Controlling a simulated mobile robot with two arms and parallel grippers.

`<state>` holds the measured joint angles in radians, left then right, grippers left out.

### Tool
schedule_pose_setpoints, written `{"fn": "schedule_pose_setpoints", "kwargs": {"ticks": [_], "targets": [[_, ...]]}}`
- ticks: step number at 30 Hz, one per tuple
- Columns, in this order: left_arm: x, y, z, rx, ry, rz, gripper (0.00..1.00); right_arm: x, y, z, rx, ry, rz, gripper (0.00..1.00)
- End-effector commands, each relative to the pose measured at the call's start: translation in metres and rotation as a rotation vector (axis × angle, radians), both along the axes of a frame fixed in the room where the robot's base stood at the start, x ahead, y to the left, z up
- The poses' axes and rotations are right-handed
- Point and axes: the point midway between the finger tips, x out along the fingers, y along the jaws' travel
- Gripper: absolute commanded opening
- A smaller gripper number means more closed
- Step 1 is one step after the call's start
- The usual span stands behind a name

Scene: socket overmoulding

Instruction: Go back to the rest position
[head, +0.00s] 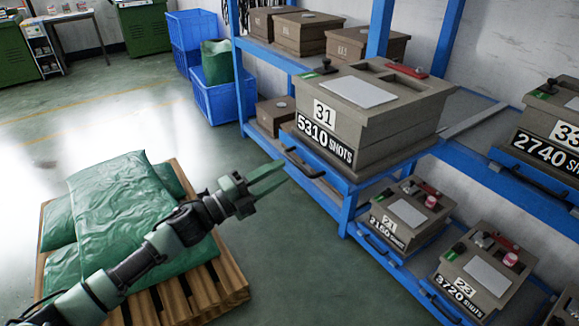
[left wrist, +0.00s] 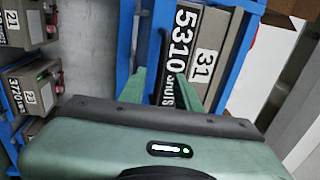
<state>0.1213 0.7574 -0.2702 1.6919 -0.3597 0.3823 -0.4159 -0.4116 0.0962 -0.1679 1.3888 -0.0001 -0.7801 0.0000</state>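My left gripper (head: 284,171) reaches in from the left in the head view. Its two green fingers are apart with nothing held between them. The fingertips point at the black handle (head: 305,162) of the blue shelf tray under box 31 (head: 375,110); there is a small gap in the picture. In the left wrist view the fingers (left wrist: 161,76) stand apart, with the black handle (left wrist: 162,50) between them in the picture and box 31 (left wrist: 208,60) beyond. I cannot tell the exact depth to the handle. My right gripper is in neither view.
The blue rack (head: 243,85) stands close to the right, with box 21 (head: 403,216) and box 23 (head: 484,272) below. A pallet (head: 236,280) with green sacks (head: 120,205) lies under my left arm. Blue crates (head: 222,103) stand behind. Floor (head: 300,240) between pallet and rack is clear.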

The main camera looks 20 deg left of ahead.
Motion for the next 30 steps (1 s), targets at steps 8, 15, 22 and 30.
{"fn": "schedule_pose_setpoints", "kwargs": {"ticks": [8, 15, 22, 30], "targets": [[-0.018, 0.013, -0.004, 0.0, 0.0, -0.001, 0.33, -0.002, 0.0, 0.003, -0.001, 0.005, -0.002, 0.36], [-0.018, 0.013, -0.004, 0.0, -0.001, -0.001, 0.33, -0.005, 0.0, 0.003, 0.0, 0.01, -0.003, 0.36], [-0.017, 0.014, -0.007, -0.007, 0.008, 0.005, 0.33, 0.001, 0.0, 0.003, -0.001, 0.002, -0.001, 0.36], [-0.013, 0.044, -0.124, -0.256, 0.357, 0.272, 0.33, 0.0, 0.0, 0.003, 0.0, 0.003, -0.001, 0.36]]}}
